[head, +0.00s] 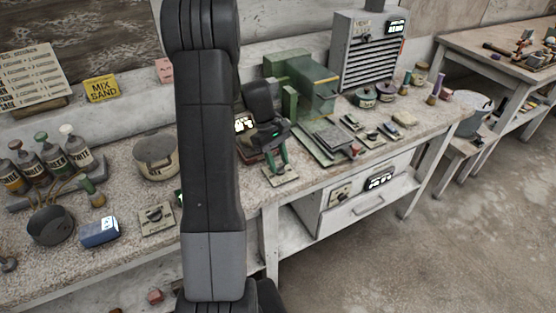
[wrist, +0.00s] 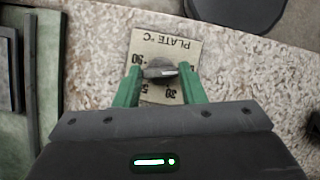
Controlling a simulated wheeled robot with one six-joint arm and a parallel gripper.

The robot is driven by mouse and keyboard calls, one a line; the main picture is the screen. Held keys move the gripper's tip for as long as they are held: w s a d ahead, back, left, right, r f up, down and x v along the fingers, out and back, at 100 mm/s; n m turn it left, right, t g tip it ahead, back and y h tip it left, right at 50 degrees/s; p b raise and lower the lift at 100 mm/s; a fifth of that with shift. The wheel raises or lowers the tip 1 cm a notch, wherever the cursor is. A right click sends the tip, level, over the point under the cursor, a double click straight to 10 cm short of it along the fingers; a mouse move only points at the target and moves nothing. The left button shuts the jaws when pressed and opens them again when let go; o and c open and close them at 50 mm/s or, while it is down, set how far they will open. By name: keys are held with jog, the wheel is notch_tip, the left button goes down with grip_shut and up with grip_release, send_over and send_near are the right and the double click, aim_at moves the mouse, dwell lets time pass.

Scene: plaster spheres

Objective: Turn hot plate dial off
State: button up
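The hot plate dial is a dark grey round knob (wrist: 159,68) with a pale pointer line, on a beige plate (wrist: 178,45) lettered "PLATE °C" with numbers. In the wrist view the lettering is upside down and the pointer line points right. My gripper (wrist: 160,77) has two green fingers, spread apart, one on each side of the knob. A small gap seems to show beside the knob; contact cannot be told. In the head view my gripper (head: 277,159) points down over the dial plate (head: 281,179) near the bench's front edge, and its fingers hide the knob.
Another dial plate (head: 156,219) lies left of my arm, near a blue block (head: 99,232) and a metal pot (head: 156,156). A green machine (head: 312,88) stands behind my gripper. My arm blocks the middle of the head view.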

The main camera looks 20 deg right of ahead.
jog(key=o, duration=0.4)
jog(key=shift+o, duration=0.2)
jog(key=v, duration=1.4)
jog(key=shift+f, duration=0.2)
jog(key=x, duration=1.3)
jog(key=shift+s+f, duration=0.2)
jog(key=shift+f, duration=0.05)
jog(key=shift+d, duration=0.1)
